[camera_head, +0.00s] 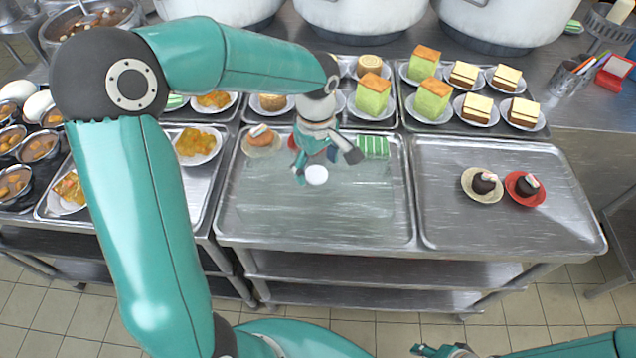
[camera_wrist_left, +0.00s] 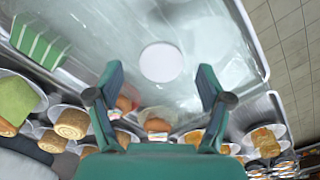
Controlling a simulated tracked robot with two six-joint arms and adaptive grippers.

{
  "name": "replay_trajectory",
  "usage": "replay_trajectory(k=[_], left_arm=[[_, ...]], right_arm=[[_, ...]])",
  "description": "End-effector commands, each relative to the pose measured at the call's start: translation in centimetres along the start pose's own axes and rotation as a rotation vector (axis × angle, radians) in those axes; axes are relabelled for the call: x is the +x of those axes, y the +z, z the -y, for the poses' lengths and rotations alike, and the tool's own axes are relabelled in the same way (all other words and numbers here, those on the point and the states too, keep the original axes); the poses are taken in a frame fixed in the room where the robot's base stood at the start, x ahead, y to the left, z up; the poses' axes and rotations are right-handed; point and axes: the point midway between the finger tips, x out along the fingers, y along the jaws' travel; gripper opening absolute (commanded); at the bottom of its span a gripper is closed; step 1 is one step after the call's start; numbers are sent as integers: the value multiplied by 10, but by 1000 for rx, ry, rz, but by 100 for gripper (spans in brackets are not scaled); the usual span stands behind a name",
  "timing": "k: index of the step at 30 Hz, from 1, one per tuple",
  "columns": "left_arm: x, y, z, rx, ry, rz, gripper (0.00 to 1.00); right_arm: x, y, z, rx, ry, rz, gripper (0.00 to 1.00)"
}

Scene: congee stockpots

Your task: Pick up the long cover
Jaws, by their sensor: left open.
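The long cover is a clear, see-through lid (camera_head: 350,200) with a round white knob (camera_head: 316,175), on the middle metal tray. In the left wrist view the knob (camera_wrist_left: 161,62) shows as a white disc beyond my fingertips, roughly centred between them. My left gripper (camera_head: 325,163) is open and empty, pointing down over the cover close to the knob; the exact gap is hard to tell. My right gripper (camera_head: 441,350) is partly in view at the bottom edge, far from the cover; its jaws are not clear. The cover's edges are faint.
A green striped cake (camera_head: 372,146) and small pastries (camera_head: 262,140) show at the cover's back side. The right tray (camera_head: 480,225) holds two small dark cakes (camera_head: 484,182) and has free room. Plated cakes and large pots stand behind; more dishes are left.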

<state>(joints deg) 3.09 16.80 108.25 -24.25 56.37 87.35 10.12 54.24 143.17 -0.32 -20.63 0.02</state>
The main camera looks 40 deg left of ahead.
Motion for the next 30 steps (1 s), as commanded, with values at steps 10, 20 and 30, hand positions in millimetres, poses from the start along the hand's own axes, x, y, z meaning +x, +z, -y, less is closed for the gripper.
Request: replay_trajectory(k=[10,20,30], left_arm=[[21,0,0,-1,2,0,79],[21,0,0,0,1,0,37],[20,0,0,0,2,0,0]], right_arm=[[-2,0,1,0,0,0,40],[-2,0,1,0,0,0,40],[-2,0,1,0,0,0,40]])
